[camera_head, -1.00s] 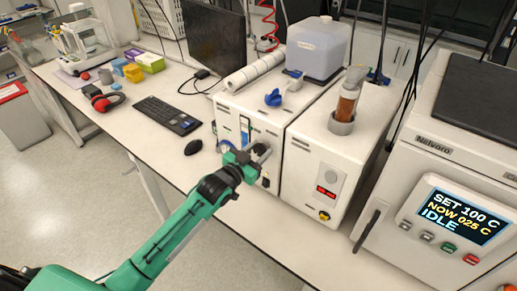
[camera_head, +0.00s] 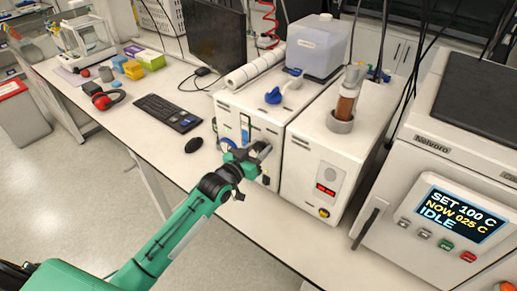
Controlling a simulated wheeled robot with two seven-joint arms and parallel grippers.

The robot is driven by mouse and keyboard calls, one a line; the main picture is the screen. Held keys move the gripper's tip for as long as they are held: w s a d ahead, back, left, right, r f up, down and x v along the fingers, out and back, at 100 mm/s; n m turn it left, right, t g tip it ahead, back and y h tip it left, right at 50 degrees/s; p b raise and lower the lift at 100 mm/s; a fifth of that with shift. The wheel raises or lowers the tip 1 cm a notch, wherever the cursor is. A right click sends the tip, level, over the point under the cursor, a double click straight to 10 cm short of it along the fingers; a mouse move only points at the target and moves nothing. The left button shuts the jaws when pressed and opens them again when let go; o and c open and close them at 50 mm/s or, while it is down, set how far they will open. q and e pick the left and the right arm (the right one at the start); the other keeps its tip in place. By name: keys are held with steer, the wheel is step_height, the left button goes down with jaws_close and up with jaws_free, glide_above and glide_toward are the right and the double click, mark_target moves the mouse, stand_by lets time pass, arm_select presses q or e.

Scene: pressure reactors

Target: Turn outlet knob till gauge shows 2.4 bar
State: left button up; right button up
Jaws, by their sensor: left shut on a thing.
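My left gripper (camera_head: 258,153) reaches in from the lower left to the front of a white box-shaped unit (camera_head: 285,111). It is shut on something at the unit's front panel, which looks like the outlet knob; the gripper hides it. A blue flow-tube strip (camera_head: 245,129) and a blue-rimmed round part (camera_head: 228,144), perhaps the gauge, show beside the gripper. Its reading is too small to tell and partly covered. My right gripper is not in view.
A second white unit (camera_head: 303,177) with a red display and an amber column (camera_head: 346,105) stands to the right. An oven-like unit (camera_head: 420,160) reads "SET 100 C, NOW 025 C, IDLE". A mouse (camera_head: 194,145) and keyboard (camera_head: 168,112) lie left of the gripper.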

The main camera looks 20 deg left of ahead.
arm_select(q)
steer(key=o, duration=1)
steer(key=shift+f, duration=0.1)
steer(key=shift+c, duration=0.2)
steer(key=shift+s+a+f, duration=0.1)
steer(key=shift+s+a, duration=0.05)
steer(key=shift+s, duration=0.25)
steer(key=b+v, duration=0.4)
steer(key=v, duration=0.9)
